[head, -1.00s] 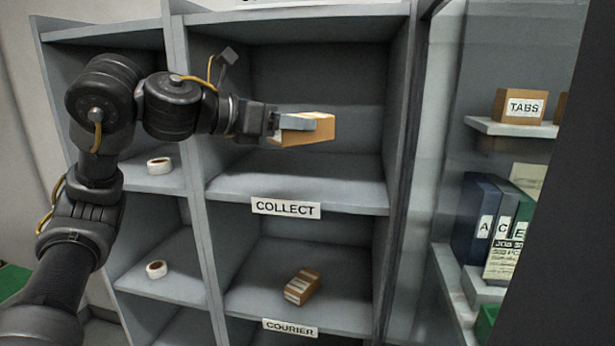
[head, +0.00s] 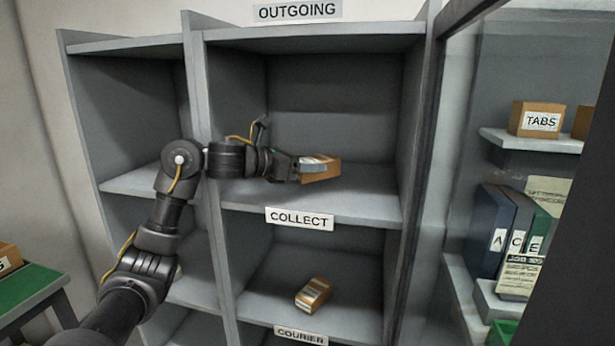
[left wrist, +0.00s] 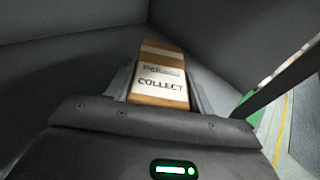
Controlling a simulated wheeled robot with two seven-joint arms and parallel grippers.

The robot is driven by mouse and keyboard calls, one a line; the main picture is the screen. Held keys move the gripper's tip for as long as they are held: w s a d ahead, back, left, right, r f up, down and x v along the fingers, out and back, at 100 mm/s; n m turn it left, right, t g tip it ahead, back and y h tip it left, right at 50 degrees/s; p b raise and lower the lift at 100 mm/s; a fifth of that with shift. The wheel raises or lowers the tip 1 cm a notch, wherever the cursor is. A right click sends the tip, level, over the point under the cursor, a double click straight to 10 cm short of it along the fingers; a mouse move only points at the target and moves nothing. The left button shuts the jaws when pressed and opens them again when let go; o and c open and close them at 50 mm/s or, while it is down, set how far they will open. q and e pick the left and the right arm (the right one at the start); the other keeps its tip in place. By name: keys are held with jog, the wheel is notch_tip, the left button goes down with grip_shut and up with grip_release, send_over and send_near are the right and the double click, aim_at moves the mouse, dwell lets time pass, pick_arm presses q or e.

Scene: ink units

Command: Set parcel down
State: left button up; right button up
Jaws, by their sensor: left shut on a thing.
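The parcel (head: 326,171) is a small brown box in my left gripper (head: 318,165), inside the upper bay above the COLLECT label. My gripper is shut on it, with a finger along its side. The parcel is low, close to the COLLECT shelf (head: 355,203); I cannot tell whether it touches the shelf. In the left wrist view the parcel (left wrist: 160,75) lies between the fingers, and its white label reads COLLECT. My right gripper is not in view.
Another brown parcel (head: 313,294) lies on the COURIER shelf below. An upright divider (head: 203,80) stands left of the bay. At right, a cabinet holds a TABS box (head: 537,118) and binders (head: 497,230). A green-topped table (head: 25,288) is at lower left. The COLLECT shelf is otherwise clear.

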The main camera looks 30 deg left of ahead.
aim_at(307, 178)
pick_arm(q)
jog(key=shift+w+a+f, duration=0.1)
jog(key=shift+w+f, duration=0.1)
jog(key=shift+f, duration=0.05)
notch_tip(307, 178, down, 3)
jog(key=shift+r+p, duration=0.15)
jog(key=shift+p, duration=0.55)
jog(key=shift+f, duration=0.2)
jog(key=shift+f+b, duration=0.15)
jog(key=shift+b, duration=0.15)
jog(key=o, duration=1.1)
